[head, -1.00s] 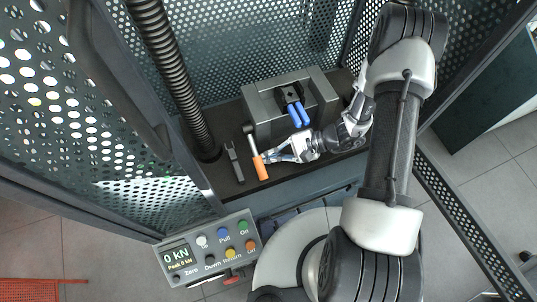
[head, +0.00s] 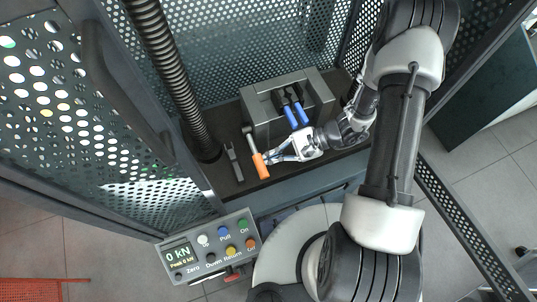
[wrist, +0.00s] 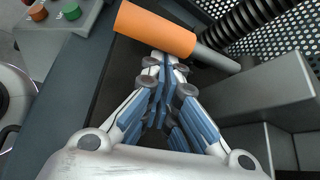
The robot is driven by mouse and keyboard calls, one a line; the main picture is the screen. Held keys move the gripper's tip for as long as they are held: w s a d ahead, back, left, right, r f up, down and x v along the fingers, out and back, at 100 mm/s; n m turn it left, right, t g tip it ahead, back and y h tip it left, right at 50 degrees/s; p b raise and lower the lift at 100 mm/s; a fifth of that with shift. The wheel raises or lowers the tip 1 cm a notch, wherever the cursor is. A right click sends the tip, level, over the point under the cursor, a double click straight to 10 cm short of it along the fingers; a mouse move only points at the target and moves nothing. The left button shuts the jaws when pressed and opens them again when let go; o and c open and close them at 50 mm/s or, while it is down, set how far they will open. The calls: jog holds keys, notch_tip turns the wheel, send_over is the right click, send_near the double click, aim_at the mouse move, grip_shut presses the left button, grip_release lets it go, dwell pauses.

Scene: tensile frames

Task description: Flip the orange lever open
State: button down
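The orange lever (head: 261,165) has a thick orange grip on a grey metal rod, at the front left of the grey block fixture. In the wrist view its orange grip (wrist: 155,28) lies across the top, just beyond my fingertips. My gripper (head: 268,157) comes in from the right, with its tips beside the grip. In the wrist view the fingers of my gripper (wrist: 166,62) run together at the tips, with nothing seen between them. The tips are very close to the grip; I cannot tell whether they touch it.
The grey fixture (head: 259,98) holds two blue-handled parts (head: 296,114) above my gripper. A dark forked tool (head: 234,162) lies left of the lever. A ribbed column (head: 170,70) and perforated guards stand around. A control panel (head: 208,247) reading 0 kN is in front.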

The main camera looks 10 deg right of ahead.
notch_tip(320, 180, up, 7)
jog(key=p, duration=0.1)
jog(key=shift+s+p, duration=0.15)
jog(key=shift+p, duration=0.15)
dwell(0.8)
jog(key=shift+r, duration=0.1)
jog(key=v, duration=1.1)
jog(key=shift+d, duration=0.45)
jog(key=shift+r, duration=0.1)
jog(key=s+r+n+t+h+b, duration=0.2)
jog(key=s+r+n+h, duration=0.3)
jog(key=r, duration=0.3)
jog(key=s+r+n+t+h+b, duration=0.3)
jog(key=s+r+n+h, duration=0.3)
jog(key=r+n+h, duration=0.1)
jog(key=shift+s+a+r+t, duration=0.3)
jog(key=shift+r, duration=0.5)
